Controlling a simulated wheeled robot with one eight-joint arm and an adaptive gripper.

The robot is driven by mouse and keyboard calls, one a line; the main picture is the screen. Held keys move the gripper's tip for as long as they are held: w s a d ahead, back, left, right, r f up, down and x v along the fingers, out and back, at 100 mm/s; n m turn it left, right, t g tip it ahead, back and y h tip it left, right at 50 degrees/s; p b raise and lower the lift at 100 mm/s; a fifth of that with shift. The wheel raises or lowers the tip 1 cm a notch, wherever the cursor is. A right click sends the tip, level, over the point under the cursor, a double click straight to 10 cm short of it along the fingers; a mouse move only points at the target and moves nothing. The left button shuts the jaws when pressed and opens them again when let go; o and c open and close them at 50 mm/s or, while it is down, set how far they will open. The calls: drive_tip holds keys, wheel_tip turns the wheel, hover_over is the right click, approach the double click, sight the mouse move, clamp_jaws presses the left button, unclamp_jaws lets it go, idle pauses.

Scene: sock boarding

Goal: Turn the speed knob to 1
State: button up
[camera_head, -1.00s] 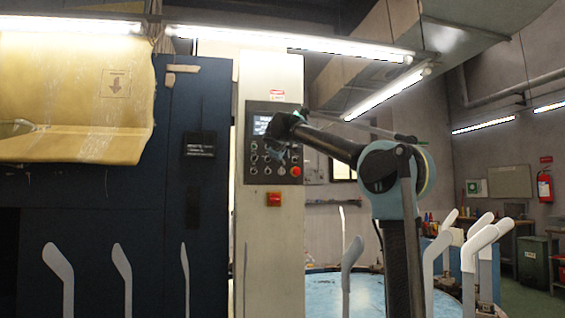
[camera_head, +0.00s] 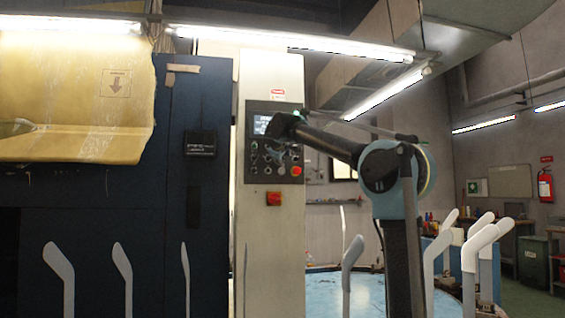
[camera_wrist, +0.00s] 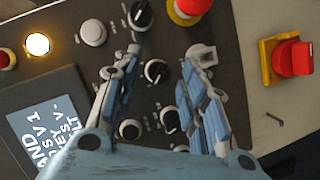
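The control panel (camera_head: 250,172) is dark, on a pale column, and carries a lit screen (camera_head: 261,124) and several knobs and buttons. My gripper (camera_wrist: 164,56) is open in front of it. In the wrist view one black knob (camera_wrist: 155,71) with a white pointer line shows between the fingers, and I see no clear contact. Other black knobs show above it (camera_wrist: 140,14) and lower (camera_wrist: 130,129), with one more (camera_wrist: 169,119) partly by the right finger. Knob labels are too small to read, so I cannot tell which one is the speed knob.
A red emergency button (camera_wrist: 190,6) lies close to the right fingertip. A red switch on a yellow base (camera_wrist: 292,58) is farther right. A white button (camera_wrist: 93,33) and a lit amber button (camera_wrist: 37,44) are at left. Sock forms (camera_head: 480,248) stand at right.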

drive_tip(key=v, duration=1.1)
drive_tip(key=shift+s, duration=0.4)
